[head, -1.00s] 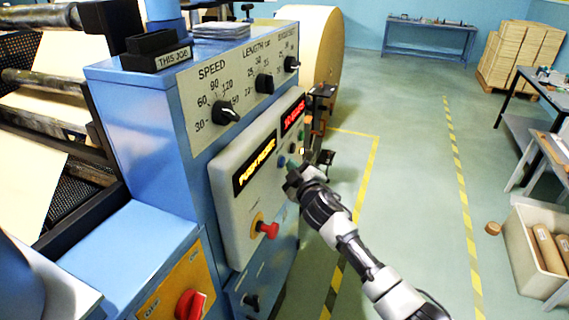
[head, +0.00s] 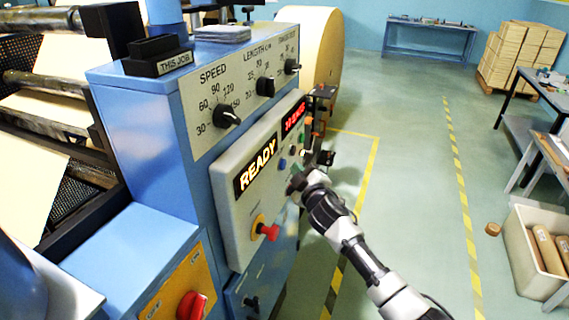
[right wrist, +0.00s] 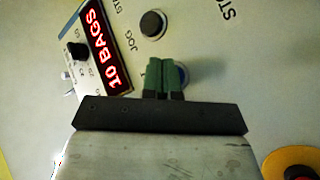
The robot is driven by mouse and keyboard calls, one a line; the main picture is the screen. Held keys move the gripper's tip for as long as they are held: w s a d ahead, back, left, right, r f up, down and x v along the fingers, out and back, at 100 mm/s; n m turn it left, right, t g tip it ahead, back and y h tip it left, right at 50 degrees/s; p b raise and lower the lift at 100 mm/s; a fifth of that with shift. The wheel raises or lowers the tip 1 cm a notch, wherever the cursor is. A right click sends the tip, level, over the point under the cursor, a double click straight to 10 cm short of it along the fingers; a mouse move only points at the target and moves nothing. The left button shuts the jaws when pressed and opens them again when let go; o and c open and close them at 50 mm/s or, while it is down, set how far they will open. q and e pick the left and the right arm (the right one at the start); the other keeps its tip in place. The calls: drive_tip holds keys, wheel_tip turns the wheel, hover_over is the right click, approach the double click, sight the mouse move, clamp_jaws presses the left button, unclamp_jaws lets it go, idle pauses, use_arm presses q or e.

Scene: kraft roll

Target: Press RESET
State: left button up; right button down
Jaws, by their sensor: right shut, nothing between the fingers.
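The grey control panel (head: 238,205) on the blue machine has a lit display (head: 256,165) reading READY. A blue button (head: 282,163) sits to the right of this display, close to my right gripper (head: 295,178). In the right wrist view, my right gripper (right wrist: 163,76) is shut and empty, its green fingertips partly covering the blue button (right wrist: 184,74). I cannot tell whether they touch it. The blue button's label is hidden, and I see no readable RESET label. A dark button (right wrist: 152,24) marked JOG is nearby. My left gripper is not in view.
A red stop knob (head: 268,231) on a yellow base juts out below the READY display. A red counter display (right wrist: 105,45) reads 10 BAGS. Speed and length knobs (head: 226,115) sit above the panel.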

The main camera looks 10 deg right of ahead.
drive_tip(key=shift+d, duration=0.1)
drive_tip(key=s+d+p, duration=0.1)
drive_tip(key=d, duration=0.1)
drive_tip(key=s+d+p, duration=0.1)
drive_tip(key=d, duration=0.1)
drive_tip(key=shift+s, duration=0.4)
idle(0.5)
